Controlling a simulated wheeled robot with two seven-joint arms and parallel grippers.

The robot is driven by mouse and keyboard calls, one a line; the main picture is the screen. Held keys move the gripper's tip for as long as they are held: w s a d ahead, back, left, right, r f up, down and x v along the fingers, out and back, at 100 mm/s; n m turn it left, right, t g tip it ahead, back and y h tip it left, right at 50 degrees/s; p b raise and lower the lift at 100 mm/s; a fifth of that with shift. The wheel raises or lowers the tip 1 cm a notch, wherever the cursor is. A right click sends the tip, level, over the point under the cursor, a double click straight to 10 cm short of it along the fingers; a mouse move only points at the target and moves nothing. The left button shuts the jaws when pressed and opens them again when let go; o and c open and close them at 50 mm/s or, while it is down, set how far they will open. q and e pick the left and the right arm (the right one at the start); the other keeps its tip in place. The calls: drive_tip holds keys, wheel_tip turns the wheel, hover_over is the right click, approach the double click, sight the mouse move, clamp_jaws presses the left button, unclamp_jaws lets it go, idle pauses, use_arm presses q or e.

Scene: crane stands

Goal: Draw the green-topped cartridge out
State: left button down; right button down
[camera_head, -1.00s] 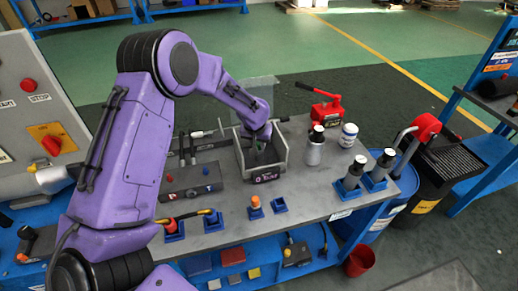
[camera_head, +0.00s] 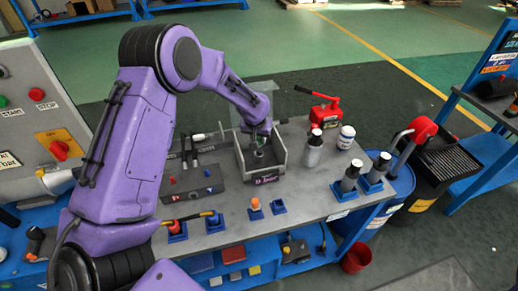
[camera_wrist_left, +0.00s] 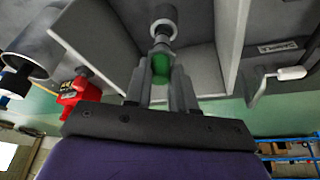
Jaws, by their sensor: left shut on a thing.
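The green-topped cartridge (camera_wrist_left: 161,66) is between the fingers of my left gripper (camera_wrist_left: 162,80) in the left wrist view, and the fingers are shut on its green part. Its grey lower part (camera_wrist_left: 164,18) points away from the gripper. In the head view my left gripper (camera_head: 259,146) reaches down into the open grey box (camera_head: 242,165) on the bench, and the green top (camera_head: 259,153) shows below the fingers. Whether the cartridge's lower end is seated or free cannot be told. My right gripper is not in view.
A clear panel (camera_head: 262,98) rises behind the box. Bottles (camera_head: 314,148) and a red hand pump (camera_head: 325,110) stand right of it.

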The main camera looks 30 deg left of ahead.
use_arm(q)
drive_tip(key=shift+r+p, duration=1.55)
drive_tip(key=shift+r, duration=0.1)
drive_tip(key=shift+f, duration=0.1)
